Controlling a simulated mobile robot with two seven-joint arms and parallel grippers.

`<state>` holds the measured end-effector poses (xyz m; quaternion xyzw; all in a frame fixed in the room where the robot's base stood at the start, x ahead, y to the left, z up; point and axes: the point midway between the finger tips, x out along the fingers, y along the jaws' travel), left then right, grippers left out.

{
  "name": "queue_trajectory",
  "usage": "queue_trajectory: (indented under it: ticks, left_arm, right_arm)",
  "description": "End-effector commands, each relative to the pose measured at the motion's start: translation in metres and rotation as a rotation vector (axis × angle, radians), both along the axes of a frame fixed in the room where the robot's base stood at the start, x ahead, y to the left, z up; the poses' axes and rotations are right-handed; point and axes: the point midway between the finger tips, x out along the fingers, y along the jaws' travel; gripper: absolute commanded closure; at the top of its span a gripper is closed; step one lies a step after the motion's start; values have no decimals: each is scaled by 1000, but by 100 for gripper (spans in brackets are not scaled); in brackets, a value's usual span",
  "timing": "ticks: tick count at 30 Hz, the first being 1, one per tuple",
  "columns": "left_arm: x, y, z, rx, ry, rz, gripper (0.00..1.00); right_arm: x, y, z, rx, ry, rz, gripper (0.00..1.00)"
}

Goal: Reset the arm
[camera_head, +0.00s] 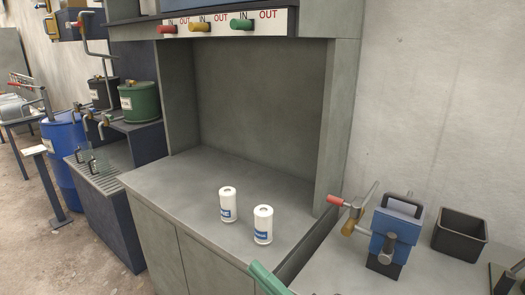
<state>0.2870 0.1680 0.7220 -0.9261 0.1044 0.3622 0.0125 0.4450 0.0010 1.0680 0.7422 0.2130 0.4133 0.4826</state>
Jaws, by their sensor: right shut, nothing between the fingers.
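My right gripper (506,278) appears to be the dark part cut off at the lower right edge, over the right bench. Little of it shows; it is shut and holds nothing. My left gripper is not in view. Two white canisters with blue labels, the left one (228,205) and the right one (263,225), stand upright and apart on the grey counter (175,190). Neither is touched by a gripper.
A blue device (396,235) with a red-tipped lever stands on the right bench beside a black open bin (460,236). A green handle (268,279) juts in at the bottom. A green pot (139,103) and blue drum (63,150) stand left. The counter's back left is clear.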

Motion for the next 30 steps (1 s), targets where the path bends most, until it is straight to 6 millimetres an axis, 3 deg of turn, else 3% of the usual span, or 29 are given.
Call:
queue_trajectory:
  ticks: [3, 7, 12, 15, 18, 21, 30]
  left_arm:
    - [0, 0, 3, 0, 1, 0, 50]
    - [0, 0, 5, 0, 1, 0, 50]
    - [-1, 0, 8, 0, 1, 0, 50]
    - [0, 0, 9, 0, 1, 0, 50]
    - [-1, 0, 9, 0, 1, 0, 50]
    - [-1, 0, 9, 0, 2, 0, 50]
    - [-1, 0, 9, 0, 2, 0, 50]
  right_arm:
    - [10, -39, -66, 158, 386, -127, 100]
    - [-4, -84, -151, 334, 793, -279, 100]
    - [-62, -131, -252, 540, 1238, -476, 100]
    - [-102, -150, -293, 634, 1427, -577, 100]
    - [-133, -161, -319, 700, 1554, -649, 100]
    - [-152, -167, -332, 738, 1624, -691, 100]
    - [-159, -169, -337, 749, 1649, -707, 100]
